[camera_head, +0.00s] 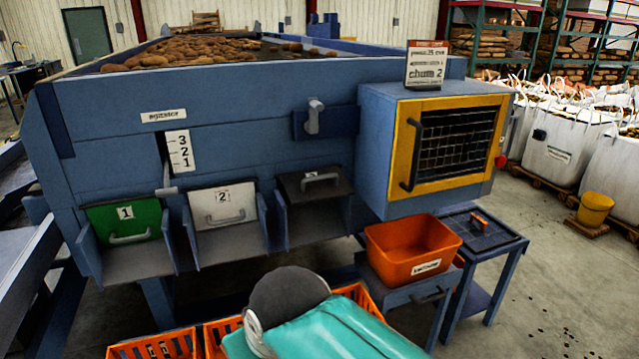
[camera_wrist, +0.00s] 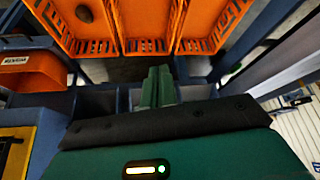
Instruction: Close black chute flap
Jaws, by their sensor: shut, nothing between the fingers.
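The black chute flap (camera_head: 328,190) is in the head view, on the rightmost of three chutes on the blue grader. It has a grey bar handle and looks swung up and outward, flatter than its neighbours, with the chute mouth below it. The green flap (camera_head: 124,222) marked 1 and the white flap (camera_head: 222,204) marked 2 hang more steeply to its left. My gripper (camera_wrist: 158,86) shows in the wrist view, its green fingers shut and empty, close to the blue chutes. The black flap cannot be made out there. In the head view my teal arm hides the fingers.
Orange crates (camera_head: 155,346) stand below the chutes and show in the wrist view (camera_wrist: 135,22). An orange bin (camera_head: 412,240) sits on a small stand right of the chutes. A yellow-framed mesh door (camera_head: 408,150) on a protruding box is up and right of the black flap.

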